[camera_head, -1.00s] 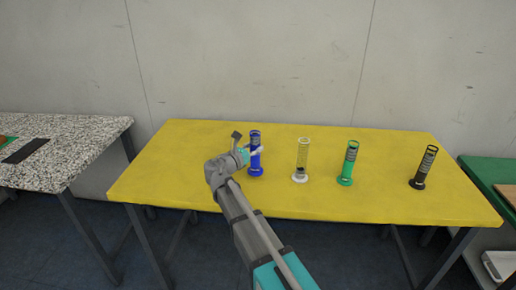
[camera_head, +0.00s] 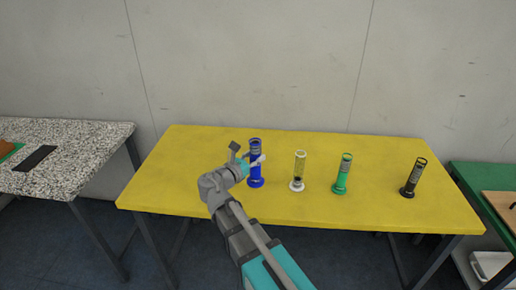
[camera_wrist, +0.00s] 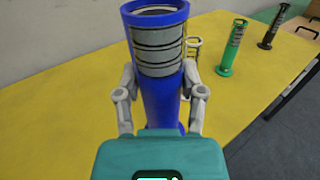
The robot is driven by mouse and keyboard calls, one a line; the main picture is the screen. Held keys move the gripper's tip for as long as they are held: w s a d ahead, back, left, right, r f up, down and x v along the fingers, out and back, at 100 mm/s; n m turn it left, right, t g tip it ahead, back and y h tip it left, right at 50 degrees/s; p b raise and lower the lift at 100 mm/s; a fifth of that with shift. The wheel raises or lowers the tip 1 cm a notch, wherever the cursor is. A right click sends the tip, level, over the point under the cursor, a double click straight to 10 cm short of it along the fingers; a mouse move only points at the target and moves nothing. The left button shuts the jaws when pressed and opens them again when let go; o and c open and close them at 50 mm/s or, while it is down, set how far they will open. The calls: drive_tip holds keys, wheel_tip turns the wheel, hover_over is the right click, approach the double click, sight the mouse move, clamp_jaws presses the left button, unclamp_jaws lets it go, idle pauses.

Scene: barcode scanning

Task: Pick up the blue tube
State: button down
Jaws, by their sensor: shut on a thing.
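The blue tube (camera_head: 255,165) stands upright on the left part of the yellow table (camera_head: 190,160) in the head view. It has a wide round base and a banded, barcode-like label near its open top. In the wrist view the blue tube (camera_wrist: 158,100) rises between the two fingers of my gripper (camera_wrist: 160,88). The fingers press on it from both sides, below the label. In the head view my gripper (camera_head: 250,163) reaches it from the front left. The tube's lower part is hidden by my gripper body in the wrist view.
A white tube (camera_head: 299,172), a green tube (camera_head: 342,174) and a black tube (camera_head: 413,178) stand in a row to the right on the table. A speckled table (camera_head: 80,150) with a dark flat item (camera_head: 35,158) is at the left. A green table (camera_head: 470,178) is at the right.

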drive_tip(key=shift+s+d+r+p, duration=0.1)
drive_tip(key=shift+s+r+p, duration=0.2)
drive_tip(key=shift+s, duration=0.4)
drive_tip(key=shift+s+d+r+p, duration=0.1)
drive_tip(key=shift+s+r, duration=0.25)
drive_tip(key=shift+s, duration=0.3)
drive_tip(key=shift+a, duration=0.15)
